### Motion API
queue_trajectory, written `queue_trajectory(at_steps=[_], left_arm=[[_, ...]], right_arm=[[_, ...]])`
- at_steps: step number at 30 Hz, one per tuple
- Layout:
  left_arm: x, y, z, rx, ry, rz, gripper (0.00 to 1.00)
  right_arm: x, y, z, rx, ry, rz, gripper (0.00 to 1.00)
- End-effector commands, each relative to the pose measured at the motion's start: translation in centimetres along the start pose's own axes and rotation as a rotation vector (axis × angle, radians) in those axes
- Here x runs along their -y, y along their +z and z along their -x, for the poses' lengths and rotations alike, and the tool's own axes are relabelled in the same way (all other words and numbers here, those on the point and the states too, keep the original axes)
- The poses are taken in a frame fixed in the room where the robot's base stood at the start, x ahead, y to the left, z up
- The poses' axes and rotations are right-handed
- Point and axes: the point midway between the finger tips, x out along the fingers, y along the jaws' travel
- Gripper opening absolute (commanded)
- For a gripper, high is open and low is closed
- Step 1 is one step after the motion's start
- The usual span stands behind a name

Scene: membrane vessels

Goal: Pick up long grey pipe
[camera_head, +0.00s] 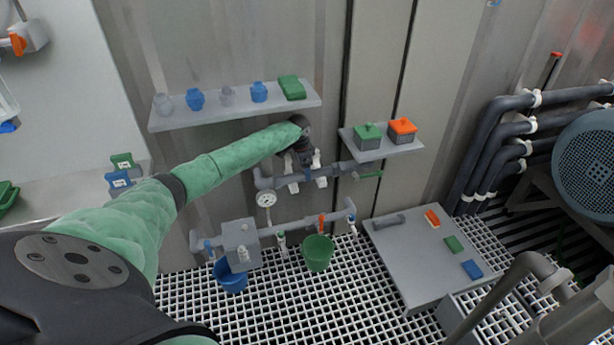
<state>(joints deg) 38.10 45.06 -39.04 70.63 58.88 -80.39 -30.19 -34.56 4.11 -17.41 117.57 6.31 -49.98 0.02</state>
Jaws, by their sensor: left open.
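A long grey pipe (340,171) runs roughly level along the wall below the shelves, with a bend at its left end and white fittings along it. My left gripper (303,164) is at the end of my green-sleeved arm, in front of the left-middle part of this pipe. Its jaws are open and point down toward the pipe; whether they touch it I cannot tell. The gripper hides part of the pipe. A short grey pipe piece (388,221) lies on the grey table (405,262) at the right. My right gripper is not in view.
A wall shelf (230,112) with several small vessels is above my arm. A smaller shelf (385,150) holds a green box (367,138) and an orange box (402,131). A lower pipe run, a blue bucket (230,277) and a green bucket (318,253) are below.

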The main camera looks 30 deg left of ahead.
Motion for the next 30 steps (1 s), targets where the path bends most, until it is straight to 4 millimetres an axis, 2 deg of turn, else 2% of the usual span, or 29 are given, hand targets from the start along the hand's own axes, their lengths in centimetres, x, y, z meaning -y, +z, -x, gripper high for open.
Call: queue_trajectory(at_steps=[6,16,24,30], left_arm=[[0.2,-0.2,-2.7,0.001,0.000,0.000,0.62],[0.2,-0.2,-3.2,0.001,0.000,0.000,0.62],[0.2,-0.2,-3.2,0.000,0.000,0.000,0.09],[0.2,-0.2,-3.2,0.000,-0.001,0.000,0.07]], right_arm=[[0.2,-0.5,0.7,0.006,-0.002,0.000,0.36],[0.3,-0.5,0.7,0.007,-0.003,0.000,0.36],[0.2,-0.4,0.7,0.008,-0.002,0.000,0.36],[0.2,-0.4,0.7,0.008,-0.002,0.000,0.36]])
